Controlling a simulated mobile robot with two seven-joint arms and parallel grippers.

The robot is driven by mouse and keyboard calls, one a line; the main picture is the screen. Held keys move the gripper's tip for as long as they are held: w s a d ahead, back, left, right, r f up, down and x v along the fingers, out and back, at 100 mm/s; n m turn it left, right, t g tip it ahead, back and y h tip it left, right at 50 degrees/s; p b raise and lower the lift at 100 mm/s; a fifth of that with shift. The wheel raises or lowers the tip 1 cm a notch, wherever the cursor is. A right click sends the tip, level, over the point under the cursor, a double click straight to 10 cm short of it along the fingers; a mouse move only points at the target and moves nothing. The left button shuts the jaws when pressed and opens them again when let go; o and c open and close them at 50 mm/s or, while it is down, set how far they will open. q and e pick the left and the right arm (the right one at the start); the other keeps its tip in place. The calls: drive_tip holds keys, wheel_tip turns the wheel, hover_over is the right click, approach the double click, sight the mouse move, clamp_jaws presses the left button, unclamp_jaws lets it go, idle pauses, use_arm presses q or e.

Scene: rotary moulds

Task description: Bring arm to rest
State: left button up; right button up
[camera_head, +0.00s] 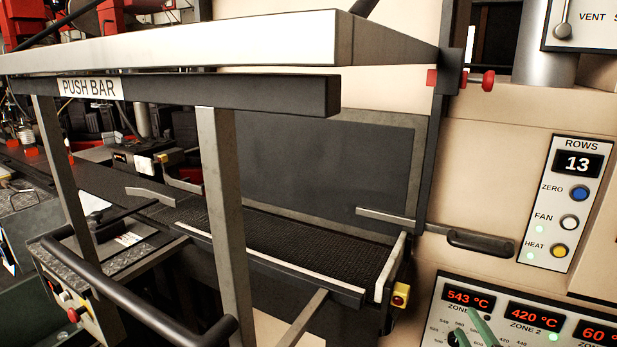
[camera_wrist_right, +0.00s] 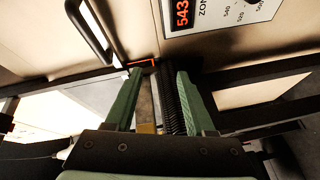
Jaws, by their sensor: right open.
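My right gripper (camera_head: 466,323) shows only as green fingertips at the bottom right edge of the head view, in front of the zone temperature panel (camera_head: 530,309). In the right wrist view my right gripper (camera_wrist_right: 159,72) has its two green fingers spread apart with nothing held between them. A dark conveyor belt edge and a pale strip show beyond the gap. The rest of my right arm is outside the head view. My left gripper is not in view.
The push bar (camera_head: 200,92) on its posts crosses the left and middle. A belt conveyor (camera_head: 300,240) runs behind it. A dark handle (camera_head: 481,243) juts from the cream wall. The ROWS panel (camera_head: 563,203) reads 13. A dark curved handle also shows in the wrist view (camera_wrist_right: 90,30).

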use_arm(q)
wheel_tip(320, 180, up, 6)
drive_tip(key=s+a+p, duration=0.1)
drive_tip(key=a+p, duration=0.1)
drive_tip(key=p, duration=0.5)
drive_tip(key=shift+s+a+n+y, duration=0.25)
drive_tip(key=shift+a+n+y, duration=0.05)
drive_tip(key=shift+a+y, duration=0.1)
use_arm(e)
drive_tip(key=s+a+f+m+g+y, duration=0.2)
drive_tip(key=s+a+f+m+g, duration=0.2)
drive_tip(key=s, duration=0.7)
drive_tip(key=s+a+f+m+g+y, duration=0.1)
drive_tip(key=s+a+f+m+g, duration=0.3)
drive_tip(key=s+a+f+m, duration=0.3)
drive_tip(key=s+a+f, duration=0.5)
drive_tip(key=f, duration=0.1)
drive_tip(key=shift+s+a+m+y, duration=0.15)
drive_tip(key=shift+m+y, duration=0.25)
